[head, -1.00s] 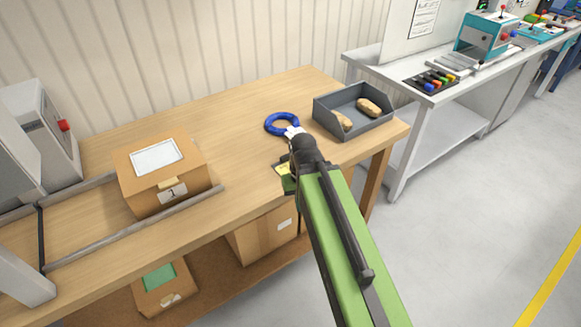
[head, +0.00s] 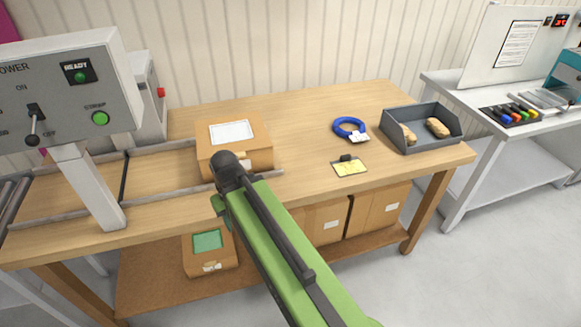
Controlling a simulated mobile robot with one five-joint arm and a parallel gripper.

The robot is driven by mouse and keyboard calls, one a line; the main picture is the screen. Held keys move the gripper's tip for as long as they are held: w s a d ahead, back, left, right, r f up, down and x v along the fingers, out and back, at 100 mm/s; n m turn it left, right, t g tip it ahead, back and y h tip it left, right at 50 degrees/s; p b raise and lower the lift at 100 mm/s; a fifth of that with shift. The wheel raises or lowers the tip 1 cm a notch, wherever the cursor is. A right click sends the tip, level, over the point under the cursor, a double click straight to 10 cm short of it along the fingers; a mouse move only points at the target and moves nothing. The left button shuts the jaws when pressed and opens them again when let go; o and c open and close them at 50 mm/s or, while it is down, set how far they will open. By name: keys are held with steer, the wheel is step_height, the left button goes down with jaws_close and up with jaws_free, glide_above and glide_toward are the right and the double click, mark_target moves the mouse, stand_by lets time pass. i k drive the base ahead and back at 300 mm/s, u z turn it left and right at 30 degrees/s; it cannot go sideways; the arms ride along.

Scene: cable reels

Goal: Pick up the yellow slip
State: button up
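The yellow slip (head: 350,169) lies flat on the wooden workbench (head: 300,118), near its front edge, with a small black clip at its back edge. Nothing covers it in the head view. My green arm reaches up from the bottom, and its black joint is in front of the cardboard box, left of the slip and apart from it. My gripper's fingers do not show; they are hidden behind or below the arm.
A blue ring with a white tag (head: 350,128) lies behind the slip. A grey tray (head: 428,146) with brown pieces stands to its right. A cardboard box (head: 262,158) sits to the left by metal rails. A control panel (head: 75,92) stands far left.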

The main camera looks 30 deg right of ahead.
mark_target(347, 165)
steer(key=u, duration=0.85)
steer(key=k, duration=0.1)
steer(key=u, duration=1.6)
steer(key=k, duration=1.15)
steer(key=z, duration=1.25)
steer(key=i, duration=1.05)
steer(key=u, duration=0.05)
